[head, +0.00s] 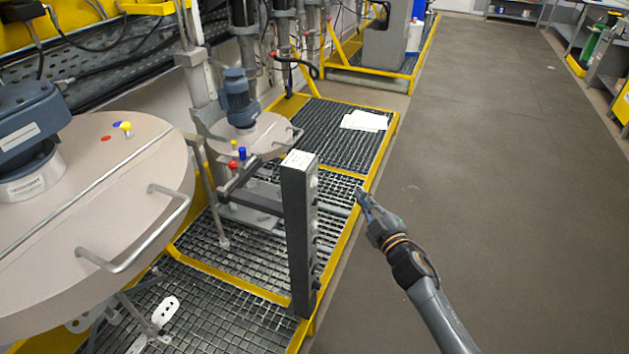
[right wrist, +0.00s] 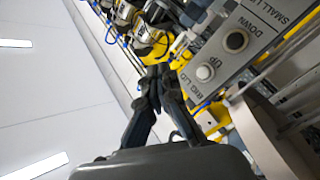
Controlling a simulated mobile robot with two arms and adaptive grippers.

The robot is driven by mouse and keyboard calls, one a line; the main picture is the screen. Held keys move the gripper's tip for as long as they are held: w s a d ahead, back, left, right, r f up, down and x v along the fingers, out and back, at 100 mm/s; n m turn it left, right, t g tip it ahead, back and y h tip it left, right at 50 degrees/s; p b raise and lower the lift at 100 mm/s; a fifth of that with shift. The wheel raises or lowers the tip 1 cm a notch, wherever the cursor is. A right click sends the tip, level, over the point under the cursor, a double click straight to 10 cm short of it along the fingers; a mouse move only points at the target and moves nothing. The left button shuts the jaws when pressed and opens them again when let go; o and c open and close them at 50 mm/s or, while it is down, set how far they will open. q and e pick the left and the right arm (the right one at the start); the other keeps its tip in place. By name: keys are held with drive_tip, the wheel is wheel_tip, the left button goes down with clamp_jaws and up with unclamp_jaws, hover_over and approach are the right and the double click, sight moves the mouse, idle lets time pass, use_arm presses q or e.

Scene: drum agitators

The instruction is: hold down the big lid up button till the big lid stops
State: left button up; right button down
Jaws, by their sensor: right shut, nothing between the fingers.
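The big lid (head: 120,190) is a large beige disc at the left of the head view, with a motor and bar handles. A grey control post (head: 297,240) stands right of it, its button side facing right. The nearby lid label is partly cut off or hidden. My right gripper (head: 361,194) is shut and empty, right of the post; its fingertips (right wrist: 158,72) appear left of the UP button, apart from it. My left gripper is out of view.
A smaller lid (head: 255,137) with a blue motor (head: 238,100) is behind the post. Yellow-edged grating (head: 225,310) lies under the post. Papers (head: 364,121) lie on the farther grating. The grey floor (head: 480,150) to the right is clear.

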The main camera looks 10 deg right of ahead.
sight(314, 182)
drive_tip(key=w+a+b, duration=0.2)
drive_tip(key=w+a, duration=0.3)
drive_tip(key=a, duration=0.2)
drive_tip(key=shift+a, duration=0.15)
idle(0.4)
drive_tip(key=shift+b, duration=0.3)
idle(1.0)
drive_tip(key=shift+w+a, duration=0.15)
drive_tip(key=shift+a, duration=0.2)
